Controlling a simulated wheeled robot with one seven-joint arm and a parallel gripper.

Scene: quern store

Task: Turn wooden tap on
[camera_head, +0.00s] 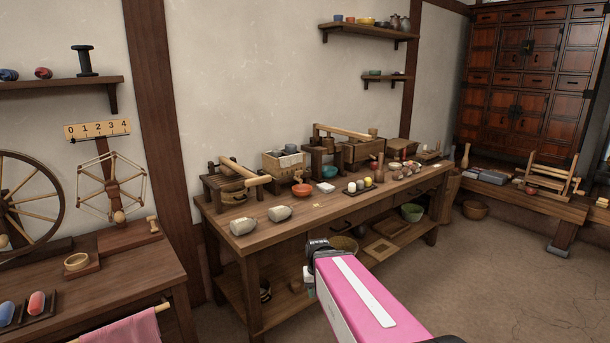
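I cannot pick out a wooden tap for certain in this single view. Several wooden devices that could carry it stand along the back of the long workbench (262,232). A frame with a thick pale roller (245,172) is at its left end. A wooden box (284,162) and a lever device with a long pale beam (342,132) stand to the right of it. My gripper (309,279) is at the end of my pink arm, in front of the bench, apart from these devices. Its fingers are mostly hidden, so I cannot see whether they are open.
An orange bowl (302,190) and small coloured items stand mid-bench. A side table (120,270) is at left. The floor (470,280) at right is clear.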

